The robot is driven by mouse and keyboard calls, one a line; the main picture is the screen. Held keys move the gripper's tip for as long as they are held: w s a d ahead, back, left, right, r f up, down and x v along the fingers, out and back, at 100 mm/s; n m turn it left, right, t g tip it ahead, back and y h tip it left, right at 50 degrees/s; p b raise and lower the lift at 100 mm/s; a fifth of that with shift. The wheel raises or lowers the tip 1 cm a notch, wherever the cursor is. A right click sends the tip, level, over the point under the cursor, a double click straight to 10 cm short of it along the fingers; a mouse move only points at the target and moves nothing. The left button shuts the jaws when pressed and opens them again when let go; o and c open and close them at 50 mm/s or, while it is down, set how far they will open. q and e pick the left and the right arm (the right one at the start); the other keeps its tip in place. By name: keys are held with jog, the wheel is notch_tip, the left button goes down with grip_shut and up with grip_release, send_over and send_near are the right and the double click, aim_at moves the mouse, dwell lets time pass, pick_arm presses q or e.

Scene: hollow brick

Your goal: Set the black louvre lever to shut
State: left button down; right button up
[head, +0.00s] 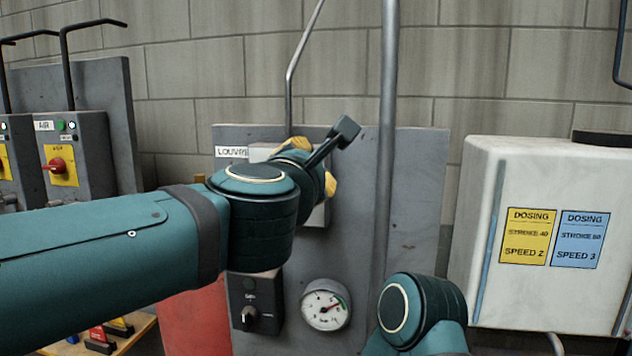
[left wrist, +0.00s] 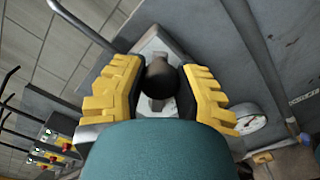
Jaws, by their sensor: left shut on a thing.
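The black louvre lever (left wrist: 160,80) shows in the left wrist view as a dark rounded end between my left gripper's yellow and black fingers. My left gripper (left wrist: 158,88) is shut on it, with one finger on each side. Behind it is the pale louvre plate (left wrist: 150,48). In the head view my left gripper (head: 314,166) is in front of the louvre unit (head: 262,152), beside the LOUVRE label (head: 232,152). My wrist hides the lever there, and I cannot read its setting. My right gripper is out of view; only part of my right arm shows.
The louvre unit is on a grey panel (head: 411,200) with a vertical pipe (head: 387,110) close on the right. Below are a black knob box (head: 258,315) and a round gauge (head: 325,304). A white dosing tank (head: 520,190) stands right, an AIR switch box (head: 78,155) left.

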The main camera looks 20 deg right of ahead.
pick_arm(q)
jog(key=w+a+r+n+b, duration=0.1)
jog(key=w+a+r+n, duration=0.2)
jog(key=n, duration=0.6)
jog(key=shift+a+n+b, duration=0.3)
jog(key=shift+a+b, duration=0.05)
jog(key=shift+a, duration=0.55)
jog(key=shift+w+r, duration=0.1)
jog(key=c, duration=0.6)
grip_release()
jog(key=shift+f, duration=0.2)
jog(key=v, duration=1.2)
